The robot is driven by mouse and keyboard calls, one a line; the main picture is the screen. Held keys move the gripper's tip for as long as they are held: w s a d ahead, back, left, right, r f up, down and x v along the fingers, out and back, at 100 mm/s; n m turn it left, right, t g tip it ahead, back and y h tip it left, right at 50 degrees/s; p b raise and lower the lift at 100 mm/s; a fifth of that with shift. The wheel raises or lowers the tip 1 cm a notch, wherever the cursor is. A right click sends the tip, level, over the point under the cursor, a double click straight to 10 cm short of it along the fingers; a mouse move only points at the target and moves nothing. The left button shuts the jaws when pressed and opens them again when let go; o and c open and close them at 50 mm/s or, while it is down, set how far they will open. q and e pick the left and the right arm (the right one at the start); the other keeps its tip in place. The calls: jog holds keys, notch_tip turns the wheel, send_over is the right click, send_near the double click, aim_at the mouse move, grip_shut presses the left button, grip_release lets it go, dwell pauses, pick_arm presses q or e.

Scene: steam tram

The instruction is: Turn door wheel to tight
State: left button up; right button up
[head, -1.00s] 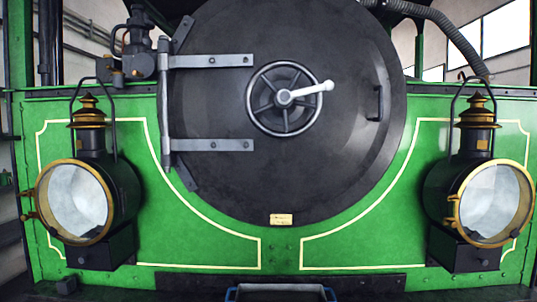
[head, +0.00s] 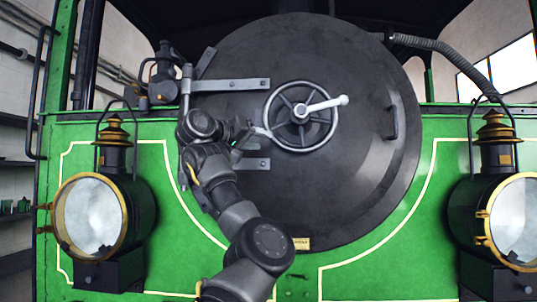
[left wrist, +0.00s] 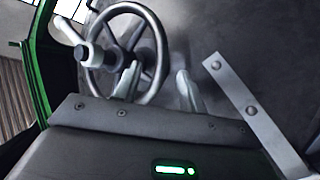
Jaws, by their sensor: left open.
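The grey spoked door wheel (head: 300,112) is on the round black smokebox door (head: 350,180), with a pale handle (head: 328,104) pointing right and slightly up. My left gripper (head: 260,132) is at the wheel's left rim, its arm rising from below. In the left wrist view, the wheel (left wrist: 150,30) fills the upper left. There my left gripper (left wrist: 158,85) is open, one finger inside the rim's outline and the other outside, so the rim passes between them. I cannot tell how deep the rim sits or whether it is touched. My right gripper is out of view.
Two hinge straps, the upper (head: 230,85) and the lower (head: 258,164), lie left of the wheel, close to my gripper. A grab handle (head: 393,122) is on the door's right. Brass-rimmed lamps stand at left (head: 92,215) and right (head: 515,222).

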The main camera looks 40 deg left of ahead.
aim_at(273, 139)
pick_arm(q)
jog(key=w+p, duration=0.2)
jog(key=w+r+p, duration=0.1)
jog(key=w+p, duration=0.1)
jog(key=w, duration=0.1)
jog(key=w+p, duration=0.2)
jog(key=shift+w+a+r, duration=0.15)
jog(key=shift+w+a, duration=0.15)
jog(key=shift+a, duration=0.05)
jog(key=shift+w, duration=0.6)
grip_shut()
jog(key=shift+d, duration=0.1)
